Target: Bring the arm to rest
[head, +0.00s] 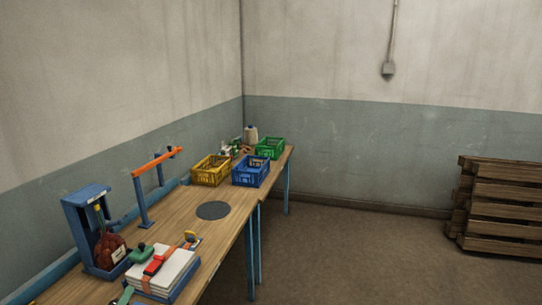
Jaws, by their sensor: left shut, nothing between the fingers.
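Neither of my grippers and neither of my arms can be made out in the head view. A dark red sack (110,250) with a pale label stands in a blue upright frame (84,215) at the near left of the wooden bench (190,210). In front of it lies a stack of white, flat pieces (172,274) on a blue base. A red and black tool (154,265) and an orange strip lie across the stack. A green object (145,249) lies behind the stack. Another green object (125,295) is partly cut off at the bottom edge.
An orange bar on a blue post (146,202) rises from the bench. A dark round disc (212,210) lies beyond it. Yellow (211,171), blue (251,172) and green (270,148) crates stand at the far end. Wooden pallets (500,207) stand at right; the floor between is clear.

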